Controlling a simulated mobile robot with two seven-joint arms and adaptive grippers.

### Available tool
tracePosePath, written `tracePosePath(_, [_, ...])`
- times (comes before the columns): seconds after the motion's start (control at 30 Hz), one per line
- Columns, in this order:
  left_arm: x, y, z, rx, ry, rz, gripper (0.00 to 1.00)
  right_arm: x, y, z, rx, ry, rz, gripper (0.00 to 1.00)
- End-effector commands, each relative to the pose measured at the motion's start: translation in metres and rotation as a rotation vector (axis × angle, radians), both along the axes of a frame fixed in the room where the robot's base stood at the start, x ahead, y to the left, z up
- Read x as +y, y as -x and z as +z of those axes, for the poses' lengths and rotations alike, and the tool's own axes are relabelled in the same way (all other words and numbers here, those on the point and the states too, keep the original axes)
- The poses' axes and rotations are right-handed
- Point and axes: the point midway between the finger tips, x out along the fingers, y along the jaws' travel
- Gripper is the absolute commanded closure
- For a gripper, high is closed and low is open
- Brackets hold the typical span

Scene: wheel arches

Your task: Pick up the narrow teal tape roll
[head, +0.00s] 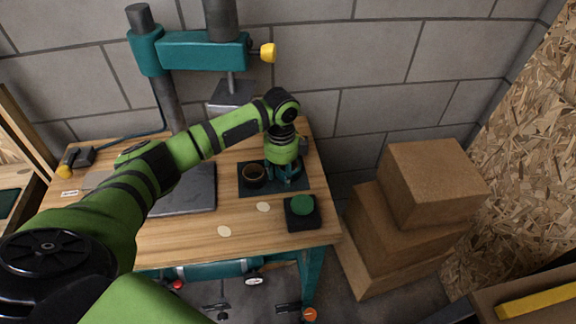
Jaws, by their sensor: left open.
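My left gripper (286,178) points down over the right part of a dark mat (245,190) on the wooden workbench. It is open. Teal shows low around its fingers; the narrow teal tape roll seems to be there, but the gripper hides most of it, and I cannot tell whether they touch. A brown roll (254,180) stands on the mat just left of the gripper. My right gripper is not in view.
A black block with a green round top (302,205) sits at the bench's front right. A teal drill press (200,52) rises behind my left arm, its grey base plate (190,195) left of the mat. Stacked cardboard boxes (430,180) stand right of the bench.

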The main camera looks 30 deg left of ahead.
Motion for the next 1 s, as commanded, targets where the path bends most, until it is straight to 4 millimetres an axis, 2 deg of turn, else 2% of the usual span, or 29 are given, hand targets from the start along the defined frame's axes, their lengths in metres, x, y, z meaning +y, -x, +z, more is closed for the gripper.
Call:
tracePosePath(0.1, [0.0, 0.0, -0.009, 0.001, 0.0, 0.0, 0.56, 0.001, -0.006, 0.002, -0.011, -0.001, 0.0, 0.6])
tracePosePath(0.3, [0.0, 0.0, -0.01, -0.001, -0.001, 0.0, 0.56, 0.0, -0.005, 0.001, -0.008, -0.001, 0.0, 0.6])
tracePosePath(0.33, [0.0, 0.0, -0.01, 0.0, -0.001, -0.001, 0.6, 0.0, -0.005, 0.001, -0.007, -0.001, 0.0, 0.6])
tracePosePath(0.43, [0.0, 0.0, -0.009, 0.0, -0.001, 0.0, 1.0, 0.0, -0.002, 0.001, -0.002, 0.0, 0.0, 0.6])
tracePosePath(0.87, [0.0, 0.0, -0.009, -0.001, -0.001, 0.0, 1.0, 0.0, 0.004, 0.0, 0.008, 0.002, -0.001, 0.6])
tracePosePath(1.0, [0.0, 0.0, -0.002, -0.002, 0.0, -0.001, 1.0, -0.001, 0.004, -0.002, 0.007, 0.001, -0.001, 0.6])
